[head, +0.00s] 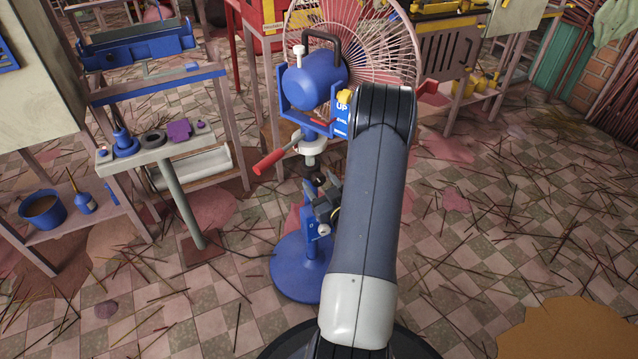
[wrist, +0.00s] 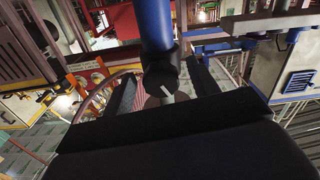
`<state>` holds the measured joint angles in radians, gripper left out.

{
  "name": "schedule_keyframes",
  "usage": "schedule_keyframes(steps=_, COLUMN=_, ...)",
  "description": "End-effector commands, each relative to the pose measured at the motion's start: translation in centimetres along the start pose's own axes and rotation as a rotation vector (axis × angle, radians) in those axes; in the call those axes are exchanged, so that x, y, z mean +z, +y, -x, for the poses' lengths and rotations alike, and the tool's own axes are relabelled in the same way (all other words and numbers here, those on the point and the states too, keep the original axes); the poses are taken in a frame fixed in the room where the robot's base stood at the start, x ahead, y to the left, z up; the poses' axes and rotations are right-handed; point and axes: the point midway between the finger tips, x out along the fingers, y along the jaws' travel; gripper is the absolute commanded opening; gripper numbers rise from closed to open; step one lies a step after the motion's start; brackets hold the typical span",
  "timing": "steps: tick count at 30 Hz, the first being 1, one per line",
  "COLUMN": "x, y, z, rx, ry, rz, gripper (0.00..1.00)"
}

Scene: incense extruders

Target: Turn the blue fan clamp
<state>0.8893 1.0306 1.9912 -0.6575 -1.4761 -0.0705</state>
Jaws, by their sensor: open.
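The blue fan (head: 312,82) stands on a blue post with a round blue base (head: 298,270). A red-handled lever (head: 275,160) sticks out to the left below its yoke. In the wrist view, a round black knob (wrist: 160,77) with a white line sits at the lower end of a blue tube (wrist: 154,25), over a grey pole. It looks like the clamp knob. My gripper (head: 324,197) is beside the post, below the lever. Its jaws are open, with one dark finger on each side of the knob in the wrist view. Whether either finger touches it cannot be told.
A small side table (head: 150,150) with blue and purple parts stands left of the fan. A blue bucket (head: 42,208) sits on a low shelf at far left. The wire fan cage (head: 385,45) is close behind my arm. Sticks litter the open tiled floor on the right.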

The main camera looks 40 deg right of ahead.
Motion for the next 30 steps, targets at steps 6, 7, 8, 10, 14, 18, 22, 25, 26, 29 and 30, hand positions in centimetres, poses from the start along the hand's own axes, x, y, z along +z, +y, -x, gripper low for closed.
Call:
schedule_keyframes(steps=6, x=-0.05, y=0.00, z=-0.97, rx=0.001, ry=0.000, rz=-0.002, gripper=0.56)
schedule_keyframes(steps=7, x=-0.06, y=0.00, z=-0.98, rx=0.001, ry=0.000, rz=-0.002, gripper=0.56)
schedule_keyframes(steps=8, x=-0.06, y=0.00, z=-0.98, rx=0.001, ry=0.000, rz=-0.002, gripper=0.56)
schedule_keyframes(steps=10, x=-0.06, y=0.01, z=-0.97, rx=0.001, ry=0.000, rz=-0.002, gripper=0.56)
schedule_keyframes(steps=14, x=-0.05, y=0.01, z=-0.95, rx=0.001, ry=0.000, rz=-0.002, gripper=0.51)
schedule_keyframes(steps=18, x=-0.05, y=0.01, z=-0.94, rx=0.001, ry=0.000, rz=-0.001, gripper=0.40)
schedule_keyframes(steps=22, x=-0.04, y=0.01, z=-0.93, rx=0.001, ry=0.000, rz=-0.001, gripper=0.29)
schedule_keyframes(steps=25, x=-0.03, y=0.01, z=-0.93, rx=0.001, ry=0.000, rz=-0.001, gripper=0.21)
schedule_keyframes(steps=26, x=-0.03, y=0.01, z=-0.93, rx=0.001, ry=0.000, rz=-0.001, gripper=0.19)
schedule_keyframes(steps=29, x=-0.03, y=0.00, z=-0.93, rx=0.001, ry=0.000, rz=-0.002, gripper=0.12)
schedule_keyframes(steps=30, x=-0.02, y=0.00, z=-0.92, rx=0.001, ry=0.000, rz=-0.003, gripper=0.12)
